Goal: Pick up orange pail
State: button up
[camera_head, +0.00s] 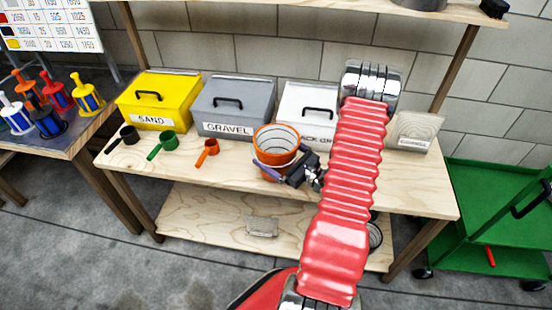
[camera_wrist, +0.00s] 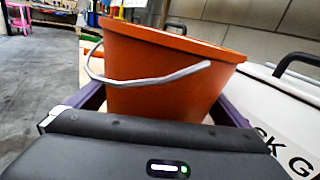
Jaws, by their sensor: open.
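The orange pail (camera_head: 277,146) stands upright on the wooden table (camera_head: 415,180), in front of the white box. It also fills the middle of the wrist view (camera_wrist: 165,70), with its grey wire handle hanging across its near side. My gripper (camera_head: 278,178) is open, low at the pail's front. Its purple fingers reach along both sides of the pail, seen at the left and right of it in the wrist view (camera_wrist: 165,108). The pail's lower part is hidden behind the gripper body in the wrist view, so contact cannot be told.
Behind the pail stand a yellow sand box (camera_head: 158,99), a grey gravel box (camera_head: 238,108) and a white box (camera_head: 300,105). Black (camera_head: 129,134), green (camera_head: 167,141) and orange (camera_head: 209,148) scoops lie to the left. A green cart (camera_head: 500,210) stands at the right.

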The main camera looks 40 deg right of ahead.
jog(key=shift+c, duration=0.5)
jog(key=c, duration=0.7)
jog(key=shift+r, duration=0.2)
jog(key=shift+r, duration=4.8)
